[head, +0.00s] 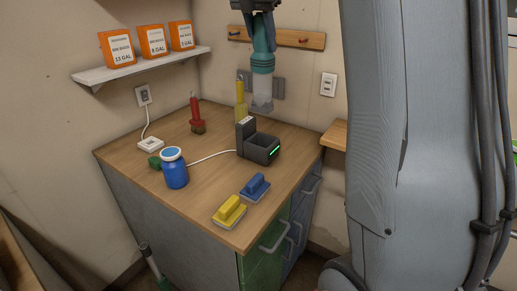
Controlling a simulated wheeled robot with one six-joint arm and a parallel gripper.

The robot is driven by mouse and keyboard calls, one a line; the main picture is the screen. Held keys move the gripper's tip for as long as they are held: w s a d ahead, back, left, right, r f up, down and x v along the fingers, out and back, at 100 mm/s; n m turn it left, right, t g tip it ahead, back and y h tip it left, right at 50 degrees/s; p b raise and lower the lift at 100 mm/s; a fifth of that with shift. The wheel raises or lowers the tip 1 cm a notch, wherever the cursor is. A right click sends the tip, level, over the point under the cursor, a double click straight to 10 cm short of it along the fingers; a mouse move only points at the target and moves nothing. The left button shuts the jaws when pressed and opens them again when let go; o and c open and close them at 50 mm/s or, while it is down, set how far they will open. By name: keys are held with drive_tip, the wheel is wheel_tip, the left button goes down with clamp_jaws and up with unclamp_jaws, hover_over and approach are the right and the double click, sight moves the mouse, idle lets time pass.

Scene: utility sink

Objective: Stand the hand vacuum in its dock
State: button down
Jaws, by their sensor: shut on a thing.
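The hand vacuum (263,62) has a teal body and a clear grey cup at its lower end. It hangs roughly upright, cup end down. My gripper (256,8) is at the top edge of the head view, shut on the vacuum's upper end; its upper part is cut off. The dock (261,149) is a dark grey open holder with a raised back post and a green light, standing on the wooden counter. The vacuum's lower end appears above the dock's opening, apart from it. I cannot tell the exact depth between them.
The counter (205,211) also holds a blue jar (175,170), yellow brush (229,211), blue brush (255,187), red bottle (197,116), yellow bottle (241,106), green item (155,161) and white adapter (151,145). A cable runs to the dock. A shelf (143,67) holds orange boxes.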

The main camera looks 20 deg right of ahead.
sight(257, 78)
drive_tip(key=shift+w+f, duration=0.1)
drive_tip(key=shift+w, duration=0.05)
wheel_tip(257, 78, down, 18)
drive_tip(key=p, duration=0.4)
drive_tip(key=shift+r, duration=0.2)
drive_tip(key=shift+f, duration=0.15)
drive_tip(key=c, duration=1.2)
unclamp_jaws()
drive_tip(key=shift+o, duration=0.2)
drive_tip(key=b+v, duration=0.3)
drive_tip(key=v, duration=0.9)
